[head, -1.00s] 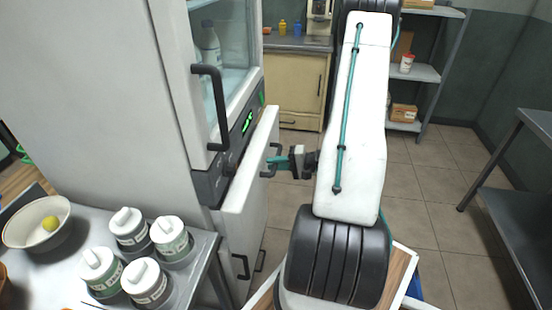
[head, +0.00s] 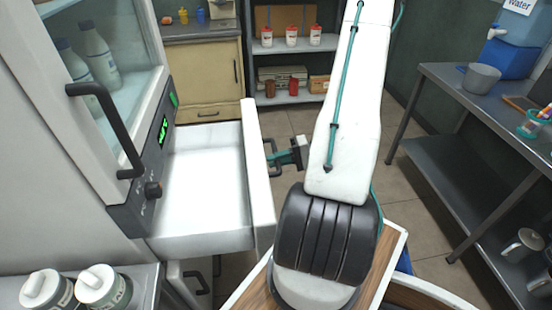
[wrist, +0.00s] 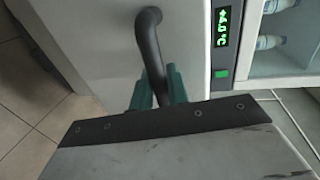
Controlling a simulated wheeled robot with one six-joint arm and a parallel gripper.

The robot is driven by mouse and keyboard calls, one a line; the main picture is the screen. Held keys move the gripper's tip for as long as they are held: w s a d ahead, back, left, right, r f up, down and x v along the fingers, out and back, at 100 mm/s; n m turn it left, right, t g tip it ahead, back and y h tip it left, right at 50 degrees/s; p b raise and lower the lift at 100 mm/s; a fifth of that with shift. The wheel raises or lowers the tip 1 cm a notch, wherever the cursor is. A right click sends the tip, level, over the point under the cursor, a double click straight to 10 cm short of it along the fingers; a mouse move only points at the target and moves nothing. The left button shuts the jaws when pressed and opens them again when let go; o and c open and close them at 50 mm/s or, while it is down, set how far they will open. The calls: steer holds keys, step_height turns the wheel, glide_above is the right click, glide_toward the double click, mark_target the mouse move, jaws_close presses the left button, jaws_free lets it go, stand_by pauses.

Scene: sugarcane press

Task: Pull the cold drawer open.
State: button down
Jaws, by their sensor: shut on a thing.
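The cold drawer (head: 205,185) is a white drawer under the glass-doored fridge. It stands well out from the cabinet, and its inside looks empty. My gripper (head: 272,158) is at the outer face of the drawer front, shut on the dark drawer handle (wrist: 150,50). In the wrist view the teal fingers of my gripper (wrist: 157,88) sit on both sides of the handle bar, partly hidden by my gripper's body. The drawer front (wrist: 100,40) fills the view behind the handle.
The glass fridge door with its black handle (head: 105,125) is above the drawer, with bottles inside. Lidded jars (head: 100,286) stand at lower left. A metal table (head: 470,110) is at right.

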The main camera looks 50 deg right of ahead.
steer(key=shift+d, duration=0.1)
steer(key=c, duration=1.4)
jaws_free()
steer(key=shift+c, duration=0.2)
steer(key=v, duration=0.8)
steer(key=shift+w, duration=0.1)
